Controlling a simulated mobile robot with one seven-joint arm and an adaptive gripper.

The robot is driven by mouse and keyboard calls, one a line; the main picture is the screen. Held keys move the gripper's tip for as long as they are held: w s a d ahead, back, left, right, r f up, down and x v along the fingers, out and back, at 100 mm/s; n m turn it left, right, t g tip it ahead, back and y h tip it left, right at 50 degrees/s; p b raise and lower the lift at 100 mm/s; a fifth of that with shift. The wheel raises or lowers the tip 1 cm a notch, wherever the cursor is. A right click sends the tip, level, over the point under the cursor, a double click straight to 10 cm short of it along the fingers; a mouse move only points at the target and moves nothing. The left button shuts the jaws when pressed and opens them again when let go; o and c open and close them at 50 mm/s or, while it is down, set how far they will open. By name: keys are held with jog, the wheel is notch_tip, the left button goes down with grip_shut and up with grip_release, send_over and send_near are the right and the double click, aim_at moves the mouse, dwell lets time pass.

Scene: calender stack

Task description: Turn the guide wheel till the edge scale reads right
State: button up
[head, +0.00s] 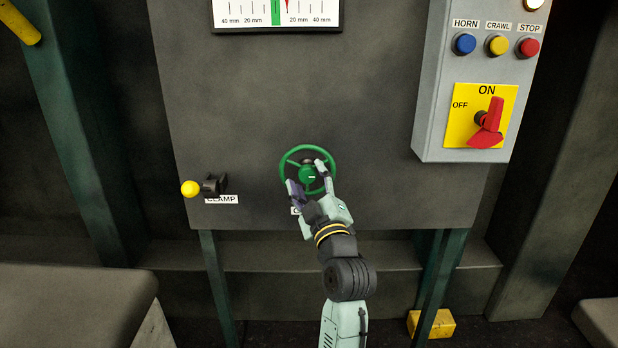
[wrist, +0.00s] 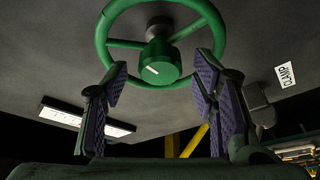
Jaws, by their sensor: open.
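The green guide wheel (head: 306,147) is on the dark panel, with spokes and a green hub (head: 308,175) that bears a white mark. My gripper (head: 308,178) is open at the wheel. In the wrist view its fingers stand on either side of the hub (wrist: 160,64), with gaps between; whether a finger touches a spoke or rim I cannot tell. The edge scale (head: 303,15) is at the top of the panel, cut by the frame. Its red pointer (head: 287,4) stands a little right of the green band (head: 275,12), toward the right-hand 20 mm mark.
A yellow-knobbed CLAMP lever (head: 191,188) sticks out left of the wheel. A grey control box (head: 432,100) at right has HORN, CRAWL and STOP buttons and a red switch (head: 488,125) with ON and OFF labels. The panel between is clear.

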jog(key=shift+c, duration=0.4)
jog(key=c, duration=1.1)
